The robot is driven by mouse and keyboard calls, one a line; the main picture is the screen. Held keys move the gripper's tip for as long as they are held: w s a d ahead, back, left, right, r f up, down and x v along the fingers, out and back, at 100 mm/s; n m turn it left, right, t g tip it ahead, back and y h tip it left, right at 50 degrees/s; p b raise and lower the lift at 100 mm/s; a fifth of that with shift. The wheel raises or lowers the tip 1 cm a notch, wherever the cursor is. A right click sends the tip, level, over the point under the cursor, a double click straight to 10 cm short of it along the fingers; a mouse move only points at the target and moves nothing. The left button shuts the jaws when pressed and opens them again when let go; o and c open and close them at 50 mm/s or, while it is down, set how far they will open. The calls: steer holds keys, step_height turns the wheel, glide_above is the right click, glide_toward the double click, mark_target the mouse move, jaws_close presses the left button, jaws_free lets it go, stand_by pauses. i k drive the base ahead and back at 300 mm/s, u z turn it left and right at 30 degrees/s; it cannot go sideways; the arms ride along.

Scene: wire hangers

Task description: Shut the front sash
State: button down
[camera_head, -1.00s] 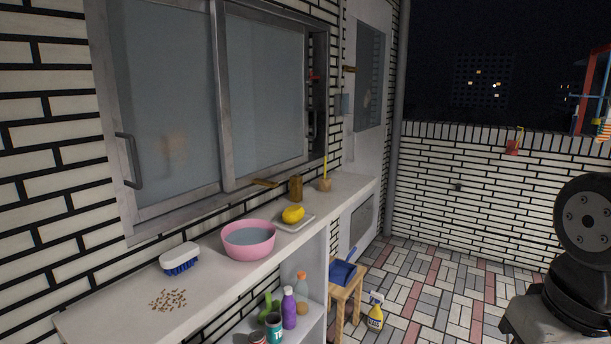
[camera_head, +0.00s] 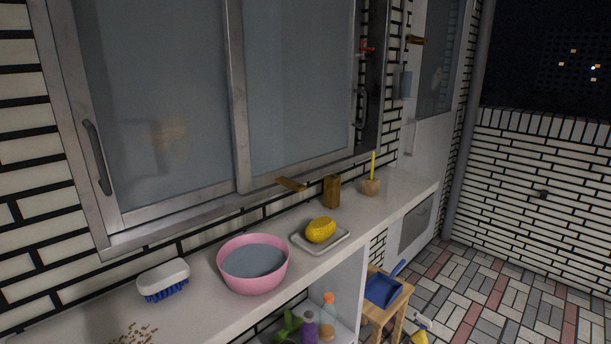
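A sliding window fills the upper left, with two frosted panes in grey metal frames. The left sash (camera_head: 160,110) has a bar handle (camera_head: 97,157) on its left stile, close to the left side of the frame. The right sash (camera_head: 295,90) has a dark handle (camera_head: 360,107) at its right edge. A dark strip (camera_head: 377,80) lies between the right sash and the right side of the frame; I cannot tell how deep it is. A small red piece (camera_head: 367,49) shows there. I cannot tell for sure which sash is in front. My gripper is out of view.
Below the window runs a white counter (camera_head: 210,318) with a scrub brush (camera_head: 163,280), pink basin (camera_head: 253,264), yellow sponge on a dish (camera_head: 320,230), and a brown block (camera_head: 332,191). A wooden stool (camera_head: 388,303) with a blue dustpan stands right. Tiled floor lies beyond.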

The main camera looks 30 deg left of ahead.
mark_target(342, 143)
steer(key=u, duration=0.2)
steer(key=i, duration=0.6)
steer(key=u, duration=1.1)
steer(key=i, duration=0.5)
steer(key=u, duration=0.5)
